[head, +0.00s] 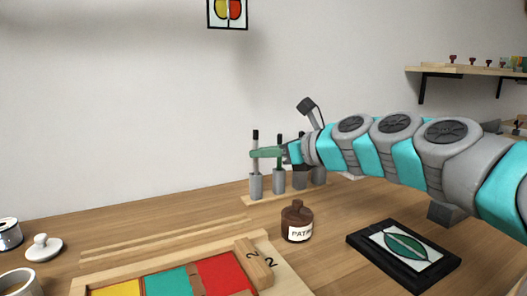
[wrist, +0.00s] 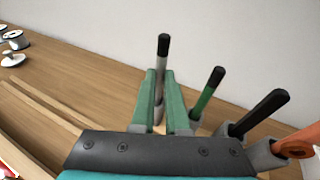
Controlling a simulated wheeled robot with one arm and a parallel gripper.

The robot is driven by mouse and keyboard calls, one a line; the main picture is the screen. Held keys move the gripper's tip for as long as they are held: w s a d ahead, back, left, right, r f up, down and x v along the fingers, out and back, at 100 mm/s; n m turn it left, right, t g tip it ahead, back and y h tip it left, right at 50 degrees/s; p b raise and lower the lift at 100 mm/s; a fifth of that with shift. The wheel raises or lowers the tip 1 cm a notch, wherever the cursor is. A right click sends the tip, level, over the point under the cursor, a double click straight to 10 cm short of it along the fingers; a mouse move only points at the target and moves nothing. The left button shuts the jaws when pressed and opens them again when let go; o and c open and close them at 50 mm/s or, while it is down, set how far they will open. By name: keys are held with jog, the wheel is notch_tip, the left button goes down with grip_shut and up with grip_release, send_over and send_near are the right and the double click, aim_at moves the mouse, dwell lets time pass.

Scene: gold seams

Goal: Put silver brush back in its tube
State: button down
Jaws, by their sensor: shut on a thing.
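The silver brush (head: 255,158) has a pale grey shaft with a black top end and stands about upright. My gripper (head: 253,153) is shut on its shaft. In the wrist view the brush (wrist: 161,70) rises between the two green fingers of my gripper (wrist: 163,90). A grey tube (head: 256,187) stands directly below the brush at the left end of the rack. The brush's lower end is at or just inside the tube's mouth; I cannot tell which. In the wrist view the fingers partly hide the tube.
Beside it stand more tubes with a green-handled tool (wrist: 207,95), a black-handled one (wrist: 261,113) and an orange-handled one (wrist: 298,146). A brown PATINA-like labelled bottle (head: 297,222), a black-framed leaf panel (head: 404,249) and a tray of coloured panes (head: 165,283) lie in front.

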jog(key=shift+f, duration=0.9)
jog(key=shift+c, duration=1.8)
grip_release()
notch_tip(320, 180, up, 7)
dwell(0.5)
